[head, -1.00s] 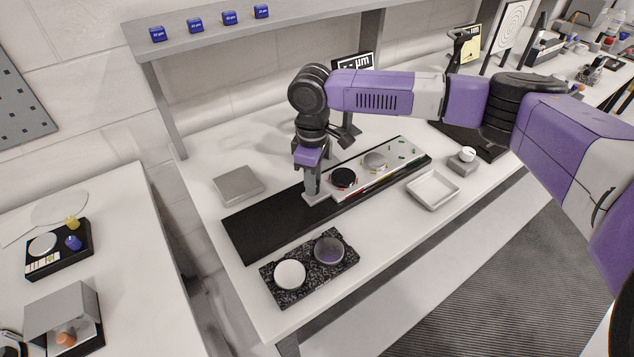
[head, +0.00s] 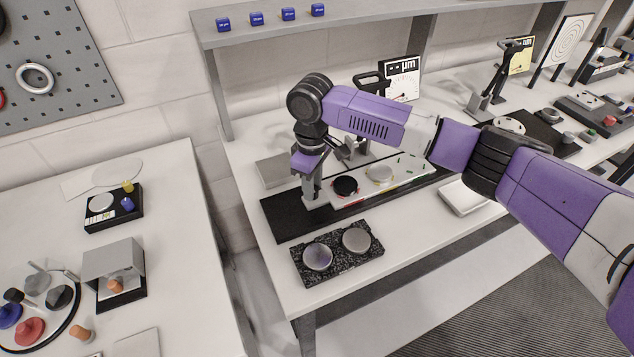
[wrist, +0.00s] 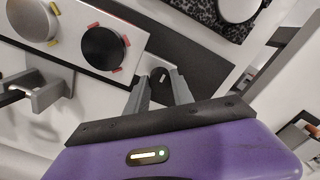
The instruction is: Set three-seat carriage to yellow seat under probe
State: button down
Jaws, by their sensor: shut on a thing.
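The white three-seat carriage (head: 363,185) lies on a long black track (head: 283,217). It holds a black disc (head: 345,186) at red marks and a silver disc (head: 379,174) at yellow marks; green marks are farther right. My gripper (head: 311,196) is shut on the carriage's left end. In the wrist view, the fingers (wrist: 162,82) close around a small end piece beside the black disc (wrist: 103,47); the silver disc (wrist: 32,18) is beyond it. A grey stand arm (wrist: 45,95) is near the yellow seat; whether its probe is above the seat is unclear.
A speckled plate (head: 334,268) with two discs stands in front of the track. A white tray (head: 463,197) is at the right. A gauge panel (head: 402,77) stands behind, partly beside my arm. A grey block (head: 272,171) lies behind the track.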

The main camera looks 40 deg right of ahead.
jog(key=shift+w+r, duration=0.1)
jog(key=c, duration=1.1)
grip_release()
jog(key=shift+r+b, duration=0.75)
jog(key=shift+r, duration=3.1)
